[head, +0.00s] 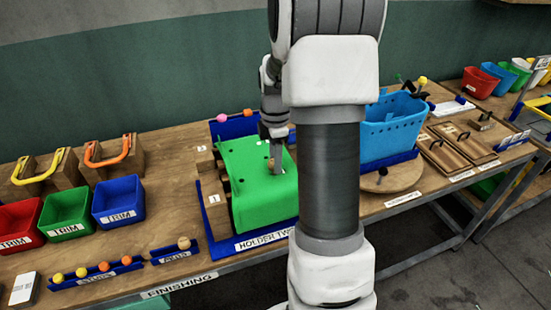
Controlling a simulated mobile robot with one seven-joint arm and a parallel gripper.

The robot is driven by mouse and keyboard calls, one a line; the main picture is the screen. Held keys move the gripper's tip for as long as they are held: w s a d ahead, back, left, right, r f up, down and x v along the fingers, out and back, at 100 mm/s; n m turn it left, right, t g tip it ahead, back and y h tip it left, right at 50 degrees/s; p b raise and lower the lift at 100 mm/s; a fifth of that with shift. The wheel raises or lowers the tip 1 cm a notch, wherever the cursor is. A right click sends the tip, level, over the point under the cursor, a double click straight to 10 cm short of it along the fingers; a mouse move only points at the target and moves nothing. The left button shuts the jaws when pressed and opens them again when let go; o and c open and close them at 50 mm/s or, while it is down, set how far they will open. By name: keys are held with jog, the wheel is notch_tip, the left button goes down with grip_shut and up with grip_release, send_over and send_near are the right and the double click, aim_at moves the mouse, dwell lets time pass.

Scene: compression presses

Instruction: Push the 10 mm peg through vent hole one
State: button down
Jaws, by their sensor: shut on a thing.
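A green moulded bin (262,195) lies with a broad smooth face up in a blue holder marked HOLDER TWO (250,240). Dark vent holes show along its left side, by the number tags 1 (213,199) and 3 (201,148). My gripper (276,168) points down over the green bin's top, toward its back. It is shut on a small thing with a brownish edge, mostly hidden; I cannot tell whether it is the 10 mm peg. A tan-balled peg (184,243) sits in a small blue rack in front of the bins. I cannot read peg sizes.
Pink and orange balls (222,117) sit on a blue rack behind the green bin. A blue bin (390,128) stands to the right, beyond my arm. Red, green and blue TRIM bins (118,202) and a rack of several coloured balls (92,270) are left.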

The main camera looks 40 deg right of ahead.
jog(key=shift+r, duration=0.1)
dwell(0.3)
jog(key=shift+r+p, duration=2.3)
jog(key=shift+r, duration=0.65)
